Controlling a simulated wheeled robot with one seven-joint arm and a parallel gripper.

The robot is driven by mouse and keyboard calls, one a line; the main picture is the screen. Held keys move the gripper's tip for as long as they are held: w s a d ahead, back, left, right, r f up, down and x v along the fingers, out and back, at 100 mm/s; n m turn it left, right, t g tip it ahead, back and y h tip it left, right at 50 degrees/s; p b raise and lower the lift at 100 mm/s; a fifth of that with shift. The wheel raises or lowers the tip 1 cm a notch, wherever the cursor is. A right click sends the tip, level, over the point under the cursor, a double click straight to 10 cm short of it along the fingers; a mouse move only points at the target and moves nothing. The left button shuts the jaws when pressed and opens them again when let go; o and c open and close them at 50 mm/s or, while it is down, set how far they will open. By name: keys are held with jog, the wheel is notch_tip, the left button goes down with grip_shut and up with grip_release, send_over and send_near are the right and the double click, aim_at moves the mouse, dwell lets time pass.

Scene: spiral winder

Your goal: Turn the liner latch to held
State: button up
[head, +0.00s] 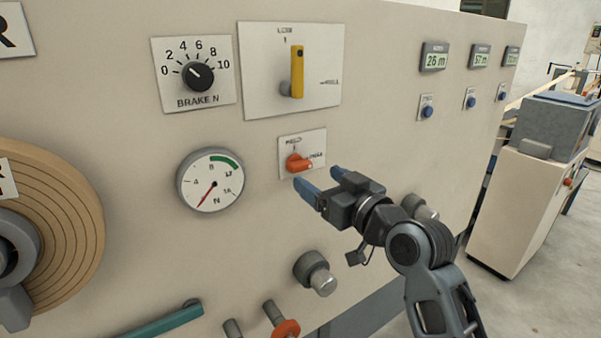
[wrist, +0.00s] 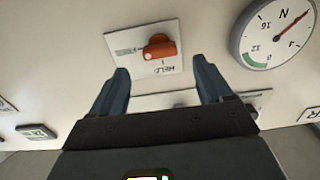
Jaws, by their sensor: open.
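The liner latch is a small orange knob (head: 297,162) on a white plate on the upright panel, with HELD printed above it and a second, blurred label to its right. Its handle seems to point right, toward that label, not up at HELD. The wrist view shows the orange knob (wrist: 161,47) upside down, with HELD on the near side. My gripper (head: 318,180) is open and empty, just below and right of the latch plate in the head view. In the wrist view its two blue fingers (wrist: 161,68) are spread, with the knob beyond and between them, apart from both.
A yellow lever (head: 297,72) on a bigger plate and a black brake dial (head: 198,76) are above. A round gauge (head: 210,180) is left of the latch. A grey round knob (head: 316,273) sticks out below.

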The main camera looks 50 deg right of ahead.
aim_at(303, 169)
jog(key=shift+p+x, duration=0.55)
jog(key=shift+x, duration=2.65)
jog(key=shift+c, duration=0.4)
jog(key=c, duration=1)
jog(key=shift+o, duration=0.2)
jog(key=shift+f, duration=0.1)
